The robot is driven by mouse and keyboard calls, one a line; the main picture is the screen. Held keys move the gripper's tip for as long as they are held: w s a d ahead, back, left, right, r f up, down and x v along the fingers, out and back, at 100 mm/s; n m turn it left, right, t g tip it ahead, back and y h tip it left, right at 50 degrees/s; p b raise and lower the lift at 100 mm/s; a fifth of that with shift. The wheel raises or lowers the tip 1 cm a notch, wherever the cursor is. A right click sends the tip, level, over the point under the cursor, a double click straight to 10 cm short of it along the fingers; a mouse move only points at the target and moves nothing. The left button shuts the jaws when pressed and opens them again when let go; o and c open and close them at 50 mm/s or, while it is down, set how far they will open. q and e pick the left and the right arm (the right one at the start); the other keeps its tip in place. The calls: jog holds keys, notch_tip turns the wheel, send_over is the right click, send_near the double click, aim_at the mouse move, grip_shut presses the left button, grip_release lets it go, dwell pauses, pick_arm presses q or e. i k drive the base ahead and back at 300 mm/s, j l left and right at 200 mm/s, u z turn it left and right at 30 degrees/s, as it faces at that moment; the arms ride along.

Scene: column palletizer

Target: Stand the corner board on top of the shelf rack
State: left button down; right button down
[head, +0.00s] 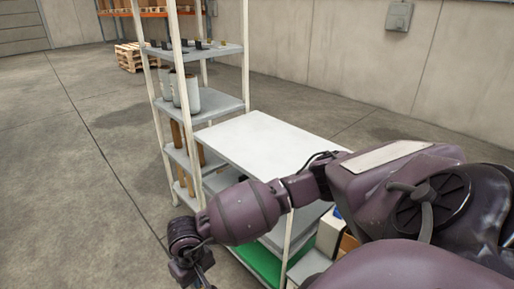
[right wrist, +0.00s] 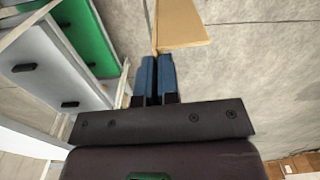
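A tan board with an angled profile, which looks like the corner board (right wrist: 182,24), shows at the top of the right wrist view. My right gripper (right wrist: 157,68) has its blue fingers closed on the board's thin near edge; its far end runs out of the picture. In the head view my right gripper (head: 192,270) hangs low at the bottom, left of the racks, and the board cannot be made out there. A rack with a flat white top (head: 262,138) stands in the middle, partly hidden by my right arm. My left gripper is not in view.
A taller rack with white posts and grey shelves (head: 215,104) adjoins the white top and holds light cylinders (head: 190,92) and brown upright pieces. The white top is bare. A green drawer or bin (right wrist: 85,35) shows low down. Floor at left is open; a pallet (head: 130,57) stands behind.

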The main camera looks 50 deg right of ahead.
aim_at(272, 161)
jog(key=i+z, duration=0.15)
jog(key=i, duration=0.95)
jog(key=i+j+z, duration=0.15)
jog(key=i, duration=1)
jog(key=i+z, duration=0.75)
jog(key=z, duration=1.25)
jog(key=k+l, duration=0.05)
